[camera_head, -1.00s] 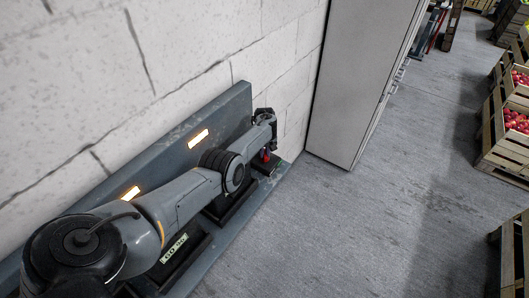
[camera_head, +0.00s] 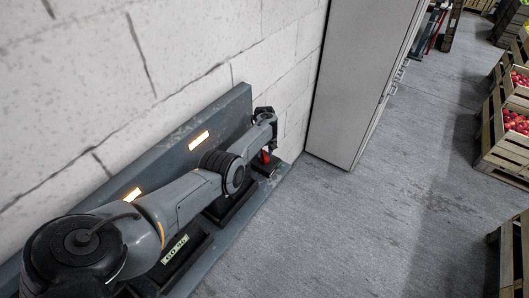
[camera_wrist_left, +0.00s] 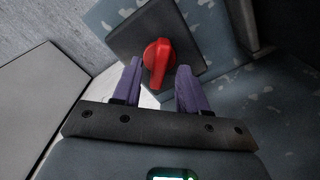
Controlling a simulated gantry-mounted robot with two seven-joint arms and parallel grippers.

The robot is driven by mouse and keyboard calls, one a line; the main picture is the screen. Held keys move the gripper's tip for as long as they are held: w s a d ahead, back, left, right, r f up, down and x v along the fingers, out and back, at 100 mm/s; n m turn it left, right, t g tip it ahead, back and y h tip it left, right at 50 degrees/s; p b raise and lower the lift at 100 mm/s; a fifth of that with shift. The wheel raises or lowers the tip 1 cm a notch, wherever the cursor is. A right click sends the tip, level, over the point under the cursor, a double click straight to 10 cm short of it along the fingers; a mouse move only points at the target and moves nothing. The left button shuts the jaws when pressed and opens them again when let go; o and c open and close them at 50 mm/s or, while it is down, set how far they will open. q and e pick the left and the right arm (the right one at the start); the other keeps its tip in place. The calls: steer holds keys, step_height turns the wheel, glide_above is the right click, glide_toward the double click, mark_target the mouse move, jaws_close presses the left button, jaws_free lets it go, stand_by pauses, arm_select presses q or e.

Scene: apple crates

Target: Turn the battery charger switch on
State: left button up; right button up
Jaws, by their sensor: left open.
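The red switch (camera_wrist_left: 158,62) is a rotary knob on a dark square plate (camera_wrist_left: 125,40), seen in the left wrist view. My left gripper (camera_wrist_left: 160,82) is open, with its two purple fingers on either side of the lower part of the knob; I cannot tell whether they touch it. In the head view the red switch (camera_head: 265,157) shows small at the far end of the grey-blue charger station (camera_head: 228,110), under the end of my left arm. The gripper's fingers are hard to make out there. My right gripper is not in view.
A white brick wall (camera_head: 150,60) stands behind the charger. A tall grey cabinet (camera_head: 355,80) stands just beyond its far end. Wooden crates of red apples (camera_head: 505,145) line the right side. The grey floor (camera_head: 360,230) between is clear.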

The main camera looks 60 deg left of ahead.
mark_target(265, 154)
arm_select(q)
step_height(265, 154, up, 9)
steer(key=p, duration=0.3)
steer(key=shift+r, duration=0.2)
steer(key=shift+f, duration=0.15)
